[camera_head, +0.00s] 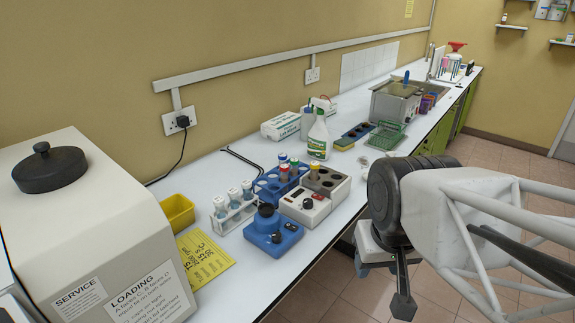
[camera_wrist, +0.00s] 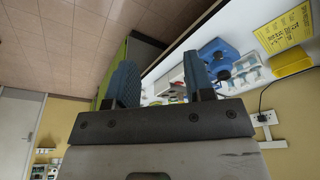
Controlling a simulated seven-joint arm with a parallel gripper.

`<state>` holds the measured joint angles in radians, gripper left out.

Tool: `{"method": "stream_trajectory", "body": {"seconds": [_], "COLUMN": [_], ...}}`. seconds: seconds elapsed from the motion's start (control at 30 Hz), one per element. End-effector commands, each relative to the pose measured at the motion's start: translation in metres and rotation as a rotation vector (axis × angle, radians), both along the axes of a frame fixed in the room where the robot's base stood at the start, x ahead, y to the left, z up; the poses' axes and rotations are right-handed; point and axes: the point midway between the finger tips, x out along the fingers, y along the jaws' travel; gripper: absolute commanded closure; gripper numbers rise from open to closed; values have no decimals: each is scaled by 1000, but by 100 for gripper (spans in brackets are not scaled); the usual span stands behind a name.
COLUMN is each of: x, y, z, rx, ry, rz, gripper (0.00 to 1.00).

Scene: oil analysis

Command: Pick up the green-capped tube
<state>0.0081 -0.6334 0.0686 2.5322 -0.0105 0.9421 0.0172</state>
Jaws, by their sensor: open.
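Several capped tubes (camera_head: 284,170) stand upright in a blue rack (camera_head: 268,188) on the bench in the head view.
A grey block with dark wells (camera_head: 328,187) stands right beside the blue rack. A white rack of pale-capped tubes (camera_head: 235,215), a blue device (camera_head: 272,236) and a yellow bin (camera_head: 178,211) are to the left. A spray bottle (camera_head: 319,138) stands behind.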

Motion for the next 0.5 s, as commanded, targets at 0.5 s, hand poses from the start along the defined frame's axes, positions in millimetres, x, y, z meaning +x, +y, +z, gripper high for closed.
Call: {"method": "stream_trajectory", "body": {"seconds": [0.5], "x": [40], "y": [2], "z": [16], "rx": [-14], "ry": [20], "rz": [68], "gripper": [52]}}
